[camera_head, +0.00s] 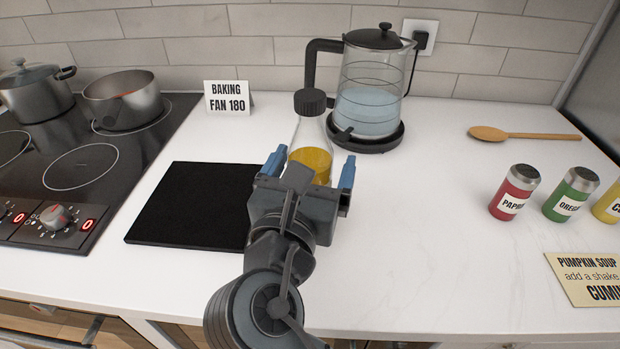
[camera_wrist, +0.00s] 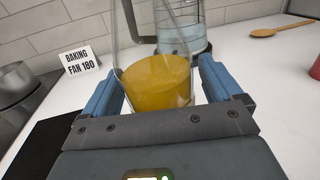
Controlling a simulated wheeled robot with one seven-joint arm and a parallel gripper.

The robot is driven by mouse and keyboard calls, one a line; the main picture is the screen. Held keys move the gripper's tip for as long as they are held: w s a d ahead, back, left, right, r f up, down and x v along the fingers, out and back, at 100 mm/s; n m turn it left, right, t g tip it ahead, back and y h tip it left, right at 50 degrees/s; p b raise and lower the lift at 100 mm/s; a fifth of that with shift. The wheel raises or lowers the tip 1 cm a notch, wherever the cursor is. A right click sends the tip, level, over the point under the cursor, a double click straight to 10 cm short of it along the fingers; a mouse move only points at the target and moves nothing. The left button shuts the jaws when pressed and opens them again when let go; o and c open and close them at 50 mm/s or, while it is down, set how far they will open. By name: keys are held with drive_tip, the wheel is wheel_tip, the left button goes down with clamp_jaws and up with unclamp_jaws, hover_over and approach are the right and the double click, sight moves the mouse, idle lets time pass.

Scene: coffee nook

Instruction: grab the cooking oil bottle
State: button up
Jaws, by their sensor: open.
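The cooking oil bottle (camera_head: 311,134) is clear with a black ribbed cap and yellow oil in its lower part. It stands upright on the white counter in front of the kettle. My gripper (camera_head: 311,170) is open, with its blue fingers on the left and right of the bottle's lower part. In the wrist view the oil bottle (camera_wrist: 157,82) sits between the two fingers of my gripper (camera_wrist: 157,90), and its top is out of frame. The gripper body hides the bottle's base in the head view.
A glass kettle (camera_head: 370,92) stands close behind the bottle. A black mat (camera_head: 190,207) lies to the left, beside the hob (camera_head: 80,165) with its pots. A sign (camera_head: 229,97) stands at the back. A wooden spoon (camera_head: 520,134) and spice jars (camera_head: 515,192) are on the right.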

drive_tip(key=shift+w, duration=0.2)
drive_tip(key=c, duration=1.6)
drive_tip(key=shift+c, duration=0.4)
drive_tip(key=shift+r, duration=0.1)
